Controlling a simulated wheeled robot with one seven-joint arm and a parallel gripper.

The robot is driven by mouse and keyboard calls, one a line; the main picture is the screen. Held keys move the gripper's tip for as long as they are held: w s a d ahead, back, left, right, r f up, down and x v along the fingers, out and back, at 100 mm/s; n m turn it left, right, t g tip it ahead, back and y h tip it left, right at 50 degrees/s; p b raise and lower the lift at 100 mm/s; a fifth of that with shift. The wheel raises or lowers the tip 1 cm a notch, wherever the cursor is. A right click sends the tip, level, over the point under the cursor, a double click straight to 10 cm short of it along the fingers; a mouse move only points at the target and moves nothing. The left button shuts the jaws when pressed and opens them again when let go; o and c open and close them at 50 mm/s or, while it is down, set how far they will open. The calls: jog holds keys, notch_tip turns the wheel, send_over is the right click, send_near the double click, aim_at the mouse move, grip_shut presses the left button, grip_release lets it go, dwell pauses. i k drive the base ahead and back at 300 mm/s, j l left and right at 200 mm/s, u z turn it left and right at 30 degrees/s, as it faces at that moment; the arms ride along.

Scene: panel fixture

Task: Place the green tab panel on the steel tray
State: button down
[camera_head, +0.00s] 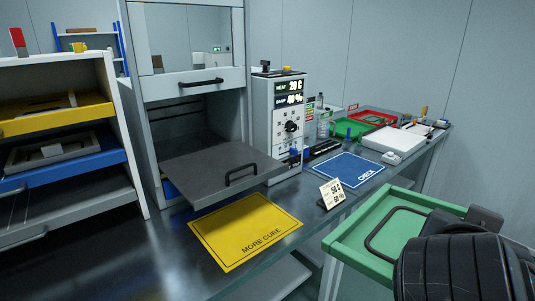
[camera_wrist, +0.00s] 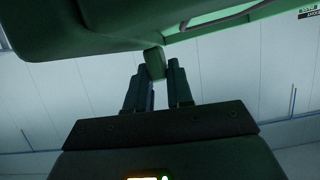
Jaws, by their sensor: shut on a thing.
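The green tab panel (camera_head: 357,262) is a shallow green frame with a raised rim and a dark curved bar, at the lower right of the head view. It is held up in front of the bench's right side. In the wrist view its green underside (camera_wrist: 80,35) fills the top, and its small tab sits between the two dark fingers of my gripper (camera_wrist: 155,72), which is shut on it. In the head view my dark wrist covers the panel's right part. The steel tray (camera_head: 215,160) is a flat grey plate with a black handle, extending from the open cabinet; it looks empty.
A yellow "MORE CURE" mat (camera_head: 245,230) lies below the tray. A blue "CHECK" mat (camera_head: 348,169) and a small sign (camera_head: 332,194) lie to its right. A control box (camera_head: 278,125) stands beside the cabinet. A shelf rack (camera_head: 60,130) stands left.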

aim_at(216, 162)
jog(key=i+j, duration=1.35)
jog(key=j, duration=0.1)
